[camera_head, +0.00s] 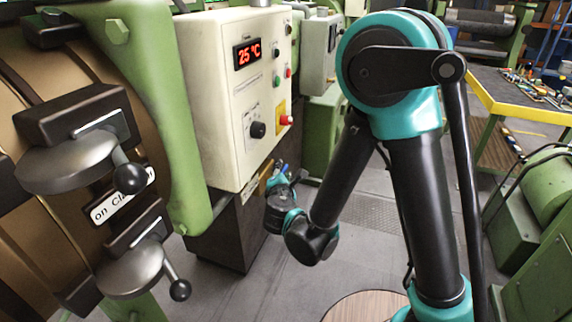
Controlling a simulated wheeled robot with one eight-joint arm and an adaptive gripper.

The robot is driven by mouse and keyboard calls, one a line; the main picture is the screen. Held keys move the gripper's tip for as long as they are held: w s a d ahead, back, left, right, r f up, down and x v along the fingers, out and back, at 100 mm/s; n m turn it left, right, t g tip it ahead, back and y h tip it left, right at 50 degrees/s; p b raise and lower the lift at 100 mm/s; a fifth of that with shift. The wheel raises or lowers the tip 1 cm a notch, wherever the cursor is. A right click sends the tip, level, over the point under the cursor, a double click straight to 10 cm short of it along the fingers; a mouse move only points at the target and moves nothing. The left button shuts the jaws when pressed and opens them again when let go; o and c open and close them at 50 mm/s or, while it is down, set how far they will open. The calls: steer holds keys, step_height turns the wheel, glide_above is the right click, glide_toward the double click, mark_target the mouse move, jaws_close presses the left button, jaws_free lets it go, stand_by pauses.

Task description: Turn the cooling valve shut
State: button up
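Two grey metal valve discs, each with a lever ending in a black ball knob, are mounted on the brown and green machine at the left. The upper valve (68,165) has its knob pointing to the lower right, and the lower valve (133,270) does too. A white label (122,203) between them reads "on" and "Cl…", the rest hidden by the upper knob. I cannot tell which is the cooling valve. My gripper (279,178) is small, near the lower edge of the control box, well to the right of both valves. Its fingers are too unclear to tell their state.
The cream control box (225,100) shows 25 °C and has a black dial and a red knob. A green post (165,110) stands between it and the valves. A yellow-edged table (520,105) and green machinery are at the right. Grey floor (250,295) is open in the middle.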

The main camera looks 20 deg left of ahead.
steer(key=shift+w+f, duration=0.1)
steer(key=shift+w, duration=0.3)
jaws_close()
steer(key=shift+a, duration=0.1)
